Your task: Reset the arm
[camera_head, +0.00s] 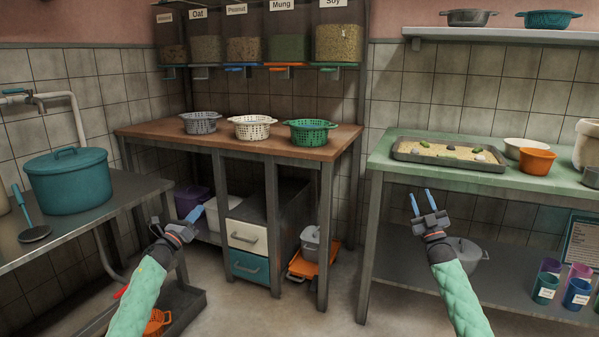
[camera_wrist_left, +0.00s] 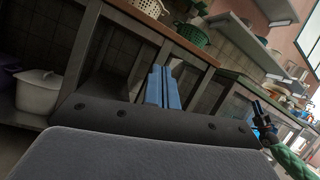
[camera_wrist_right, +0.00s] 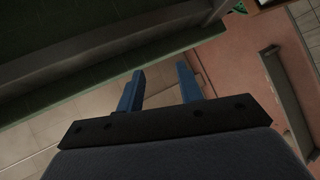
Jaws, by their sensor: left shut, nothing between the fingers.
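My left gripper (camera_head: 195,214) is in front of the wooden table, low and to the left in the head view. Its two blue fingers are pressed together and empty, as the left wrist view (camera_wrist_left: 162,88) also shows. My right gripper (camera_head: 422,203) is in front of the green table, right of centre in the head view. Its blue fingers stand apart with nothing between them, as the right wrist view (camera_wrist_right: 160,88) also shows. Neither gripper appears to touch anything.
Grey, white and green colanders (camera_head: 309,132) stand on the wooden table (camera_head: 150,131). A tray (camera_head: 448,154) and bowls stand on the green table (camera_head: 385,158). A teal pot (camera_head: 68,182) stands on the left counter. The floor between the arms is clear.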

